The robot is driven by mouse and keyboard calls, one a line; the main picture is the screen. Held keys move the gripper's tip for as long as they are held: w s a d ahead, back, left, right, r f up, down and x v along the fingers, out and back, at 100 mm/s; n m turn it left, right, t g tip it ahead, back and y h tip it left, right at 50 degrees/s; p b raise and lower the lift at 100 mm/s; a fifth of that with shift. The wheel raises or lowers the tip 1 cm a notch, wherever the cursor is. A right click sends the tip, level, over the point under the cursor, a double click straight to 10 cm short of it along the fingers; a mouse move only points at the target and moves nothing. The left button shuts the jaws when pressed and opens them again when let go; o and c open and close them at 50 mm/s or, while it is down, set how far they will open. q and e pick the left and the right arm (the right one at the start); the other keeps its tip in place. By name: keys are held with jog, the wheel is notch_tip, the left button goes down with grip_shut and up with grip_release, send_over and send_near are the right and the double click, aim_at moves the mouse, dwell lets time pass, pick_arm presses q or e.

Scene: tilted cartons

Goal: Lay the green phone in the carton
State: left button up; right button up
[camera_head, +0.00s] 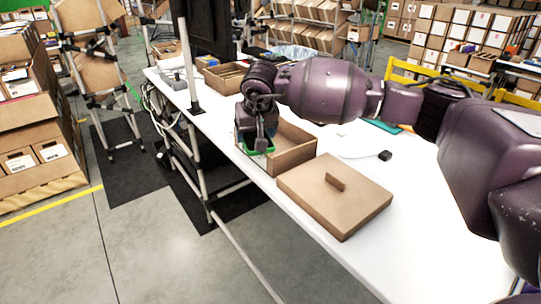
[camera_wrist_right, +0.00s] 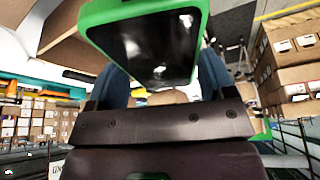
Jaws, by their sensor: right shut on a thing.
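The green phone (camera_head: 248,146) shows as a small green edge below my right gripper (camera_head: 262,143) in the head view. In the right wrist view the phone (camera_wrist_right: 152,48) has a green frame and a dark screen and sits between the fingers of my right gripper (camera_wrist_right: 160,82), which is shut on it. The open brown carton (camera_head: 292,160) stands on the white table, and the gripper with the phone is over its left part. The arm hides much of the carton's inside, so I cannot tell how high the phone is. My left gripper is not in view.
A brown lid with a handle (camera_head: 325,200) lies on the white table (camera_head: 405,235) in front of the carton. A small black object (camera_head: 385,155) and a teal item (camera_head: 383,126) lie to the right. Another open carton (camera_head: 225,78) stands farther back.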

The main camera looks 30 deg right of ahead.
jog(key=w+d+r+b, duration=0.3)
jog(key=w+d+r, duration=0.5)
jog(key=d+r, duration=0.15)
jog(key=n+y+b, duration=0.1)
jog(key=n+b, duration=0.1)
jog(key=n, duration=0.2)
send_near(276, 143)
jog(key=a, duration=0.1)
jog(key=a+f, duration=0.1)
jog(key=shift+s+a+f, duration=0.1)
jog(key=shift+a+f, duration=0.15)
jog(key=shift+a, duration=0.1)
jog(key=shift+f, duration=0.3)
notch_tip(276, 143, down, 4)
jog(key=shift+f, duration=0.1)
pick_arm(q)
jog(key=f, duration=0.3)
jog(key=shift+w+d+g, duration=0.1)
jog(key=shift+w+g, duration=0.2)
